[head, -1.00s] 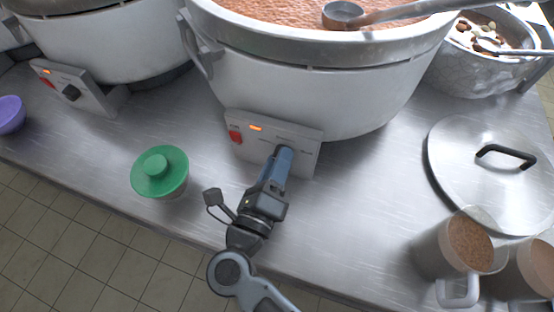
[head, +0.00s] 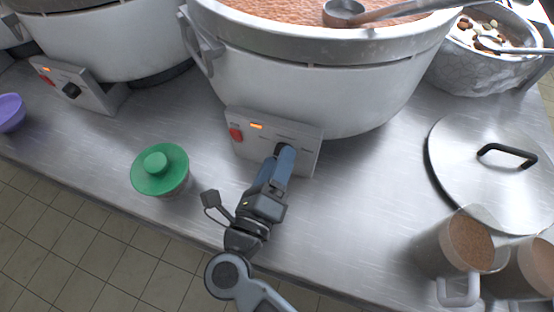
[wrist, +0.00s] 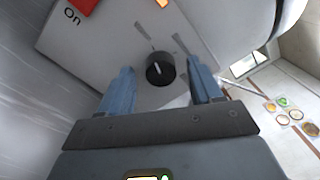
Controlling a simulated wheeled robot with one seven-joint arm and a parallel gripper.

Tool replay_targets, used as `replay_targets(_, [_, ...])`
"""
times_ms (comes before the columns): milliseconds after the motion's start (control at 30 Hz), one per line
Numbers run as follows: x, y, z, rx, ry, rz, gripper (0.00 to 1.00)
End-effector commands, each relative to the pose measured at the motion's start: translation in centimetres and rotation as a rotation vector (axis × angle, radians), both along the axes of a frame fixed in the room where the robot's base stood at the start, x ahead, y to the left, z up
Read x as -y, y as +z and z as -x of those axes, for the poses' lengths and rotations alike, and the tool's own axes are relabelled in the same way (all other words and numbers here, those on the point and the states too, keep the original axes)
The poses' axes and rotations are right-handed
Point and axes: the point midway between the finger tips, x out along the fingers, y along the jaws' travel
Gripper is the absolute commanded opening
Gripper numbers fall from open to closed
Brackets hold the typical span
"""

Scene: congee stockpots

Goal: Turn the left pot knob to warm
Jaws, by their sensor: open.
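The pot at the centre (head: 300,85) has a grey control panel (head: 305,158) with a red switch (head: 236,134) and a lit orange lamp (head: 257,126). In the wrist view its black knob (wrist: 160,68) has a white pointer line, with printed marks on the panel around it. My gripper (head: 284,152) is at this panel and hides the knob in the head view. Its blue fingers stand open on either side of the knob, with gaps visible. Another pot (head: 110,45) at the upper left has its own black knob (head: 71,91), with nothing near it.
A green-lidded container (head: 160,172) stands left of my arm. A purple bowl (head: 10,113) is at the far left. A steel lid (head: 480,190), cups (head: 460,250) and a foil-like bowl (head: 480,65) are on the right. The counter between arm and lid is clear.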

Motion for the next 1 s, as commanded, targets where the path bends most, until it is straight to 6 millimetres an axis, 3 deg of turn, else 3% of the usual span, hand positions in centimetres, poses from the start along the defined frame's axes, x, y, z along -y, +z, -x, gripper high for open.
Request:
replay_targets(300, [-1.9,-0.5,4.8,-0.001,0.004,0.001,0.64])
replay_targets(433, [-2.4,-0.5,6.0,-0.001,0.003,0.000,0.64])
replay_targets(1000, [-2.5,-0.4,6.6,-0.001,0.001,0.001,0.64])
